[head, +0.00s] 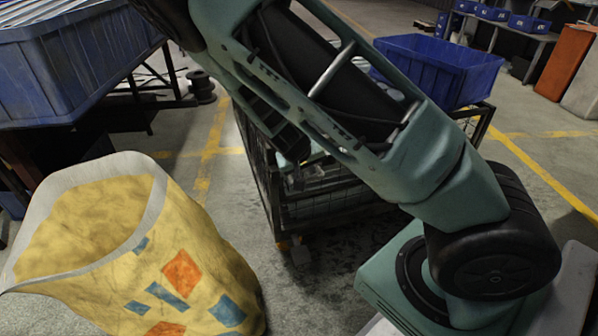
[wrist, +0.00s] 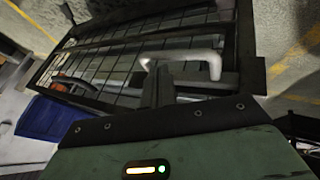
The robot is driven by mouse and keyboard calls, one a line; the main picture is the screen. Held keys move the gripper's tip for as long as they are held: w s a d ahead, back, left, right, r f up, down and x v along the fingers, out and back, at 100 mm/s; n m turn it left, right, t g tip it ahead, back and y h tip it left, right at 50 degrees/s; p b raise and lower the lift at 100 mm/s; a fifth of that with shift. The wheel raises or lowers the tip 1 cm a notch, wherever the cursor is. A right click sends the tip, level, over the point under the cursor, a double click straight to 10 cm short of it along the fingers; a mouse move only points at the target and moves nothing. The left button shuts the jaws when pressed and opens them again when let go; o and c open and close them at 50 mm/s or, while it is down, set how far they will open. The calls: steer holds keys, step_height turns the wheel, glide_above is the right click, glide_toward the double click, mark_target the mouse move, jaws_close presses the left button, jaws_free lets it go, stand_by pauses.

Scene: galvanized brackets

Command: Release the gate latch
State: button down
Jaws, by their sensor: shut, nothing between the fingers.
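The wire mesh cage (head: 335,208) stands on the floor behind my arm in the head view. In the wrist view its dark-framed mesh panel (wrist: 95,65) fills the upper middle. A pale bent bar (wrist: 195,54), which looks like the latch handle, crosses in front of the mesh with both ends turned down. My gripper (wrist: 156,72) is shut and empty, with its dark fingers close to the bar's left part. I cannot tell whether they touch it. In the head view my arm hides part of the cage, and I cannot make out the gripper or the latch there.
A yellow patterned sack (head: 185,250) stands open at the front left. A large blue bin (head: 75,70) is at the upper left. A blue crate (head: 450,68) sits behind my arm. Shelving with blue boxes (head: 490,14) is at the back right.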

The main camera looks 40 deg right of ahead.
steer(key=shift+s+d, duration=0.2)
steer(key=shift+d, duration=0.25)
steer(key=d, duration=0.1)
steer(key=s+d, duration=0.1)
steer(key=d, duration=0.2)
steer(key=shift+s+d, duration=0.1)
steer(key=shift+s, duration=0.25)
